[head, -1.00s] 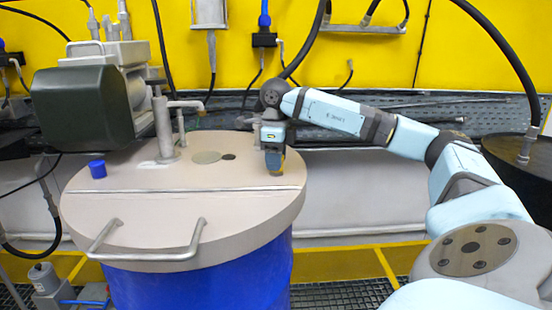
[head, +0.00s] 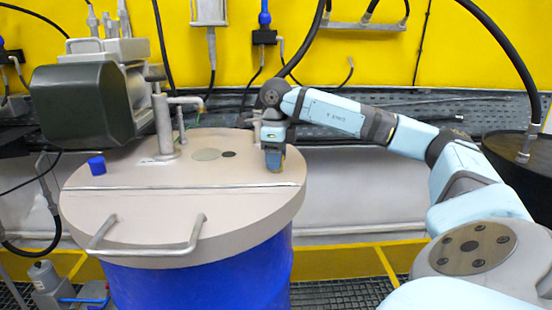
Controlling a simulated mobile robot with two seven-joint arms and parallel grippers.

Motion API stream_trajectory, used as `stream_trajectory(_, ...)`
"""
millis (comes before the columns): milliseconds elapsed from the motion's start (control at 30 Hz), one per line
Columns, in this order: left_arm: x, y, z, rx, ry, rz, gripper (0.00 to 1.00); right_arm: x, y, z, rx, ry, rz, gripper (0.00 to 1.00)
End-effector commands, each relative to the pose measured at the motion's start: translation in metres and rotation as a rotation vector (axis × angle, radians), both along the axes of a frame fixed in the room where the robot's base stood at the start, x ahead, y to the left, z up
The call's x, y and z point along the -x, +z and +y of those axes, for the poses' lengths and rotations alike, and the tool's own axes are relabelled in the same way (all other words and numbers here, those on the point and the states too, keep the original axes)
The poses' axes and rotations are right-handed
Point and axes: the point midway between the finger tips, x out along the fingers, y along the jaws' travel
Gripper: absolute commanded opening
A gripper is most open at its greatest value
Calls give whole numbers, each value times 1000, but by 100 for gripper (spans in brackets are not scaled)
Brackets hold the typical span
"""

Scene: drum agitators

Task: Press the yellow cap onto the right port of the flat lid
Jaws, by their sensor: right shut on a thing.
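The flat lid (head: 150,205) is a beige disc on top of a blue drum. My right gripper (head: 274,167) points down over the right part of the lid and is shut on the yellow cap (head: 282,158). Only a little yellow shows between and beside the fingers. The fingertips are at or very close to the lid surface; I cannot tell whether the cap touches it. The right port is not visible, probably hidden by the gripper. A blue cap (head: 97,165) stands upright at the left of the lid. My left gripper is not in view.
A dark green motor housing (head: 82,104) and a grey pipe post (head: 163,125) stand at the lid's back left. A bent metal handle (head: 150,252) crosses the front edge. A small dark hole (head: 228,154) lies left of the gripper. The lid's front middle is clear.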

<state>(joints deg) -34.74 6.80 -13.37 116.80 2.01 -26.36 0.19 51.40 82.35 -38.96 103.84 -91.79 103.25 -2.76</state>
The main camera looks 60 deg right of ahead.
Motion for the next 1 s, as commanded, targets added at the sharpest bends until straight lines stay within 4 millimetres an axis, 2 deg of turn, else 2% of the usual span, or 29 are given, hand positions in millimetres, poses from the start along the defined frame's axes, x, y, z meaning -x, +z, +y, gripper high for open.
stream_trajectory(367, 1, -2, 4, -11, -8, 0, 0, 1, -5, 2, -2, 3, 9, 20)
stream_trajectory(400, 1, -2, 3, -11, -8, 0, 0, 1, -6, 2, -2, 4, 9, 51)
stream_trajectory(500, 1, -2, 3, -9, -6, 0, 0, 0, -5, 1, -2, 3, 8, 71)
stream_trajectory(1000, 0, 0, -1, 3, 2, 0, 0, 0, -3, 1, 0, 1, 4, 70)
